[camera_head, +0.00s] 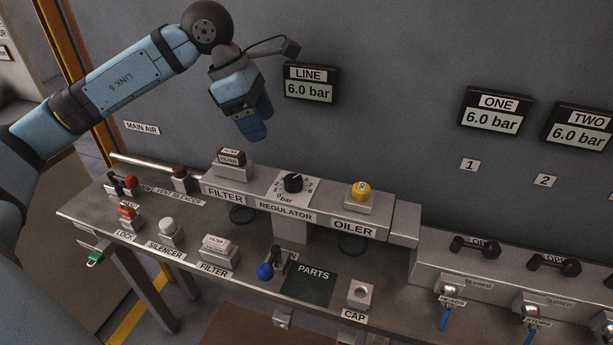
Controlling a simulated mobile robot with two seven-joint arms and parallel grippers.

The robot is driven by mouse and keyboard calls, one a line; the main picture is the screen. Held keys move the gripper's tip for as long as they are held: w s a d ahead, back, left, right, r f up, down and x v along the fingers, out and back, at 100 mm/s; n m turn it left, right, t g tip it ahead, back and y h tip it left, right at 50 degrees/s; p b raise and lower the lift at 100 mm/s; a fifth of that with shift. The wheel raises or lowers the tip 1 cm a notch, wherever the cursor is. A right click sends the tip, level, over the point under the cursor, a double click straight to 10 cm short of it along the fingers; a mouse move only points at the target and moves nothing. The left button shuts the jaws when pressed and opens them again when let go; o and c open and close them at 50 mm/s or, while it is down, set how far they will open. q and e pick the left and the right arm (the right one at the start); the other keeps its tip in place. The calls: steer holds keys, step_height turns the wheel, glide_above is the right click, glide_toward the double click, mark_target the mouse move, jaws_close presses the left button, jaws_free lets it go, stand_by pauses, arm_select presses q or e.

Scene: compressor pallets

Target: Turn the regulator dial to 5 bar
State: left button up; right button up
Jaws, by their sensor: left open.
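The regulator dial (293,182) is a black round knob on a pale scale plate marked "bar", on top of the block labelled REGULATOR. The LINE display (310,84) on the wall above reads 6.0 bar. The dial's exact pointer setting is too small to read. My left gripper (251,128) hangs above and to the left of the dial, fingers pointing down. It is open, apart from the dial and holds nothing visible. My right gripper is not in view.
The brown-topped filter (231,157) stands left of the dial and the yellow-capped oiler (360,193) right of it. A blue-knobbed lever (265,271) stands in front, beside the PARTS mat (308,285). Displays ONE (494,110) and TWO (579,127) read 6.0 bar.

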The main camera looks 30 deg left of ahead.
mark_target(291, 178)
arm_select(q)
steer(key=b+x, duration=0.1)
steer(key=x, duration=1.2)
steer(key=shift+s+d+f, duration=0.1)
steer(key=shift+d+f, duration=0.1)
steer(key=shift+d, duration=0.05)
steer(key=shift+b, duration=0.3)
steer(key=c, duration=0.9)
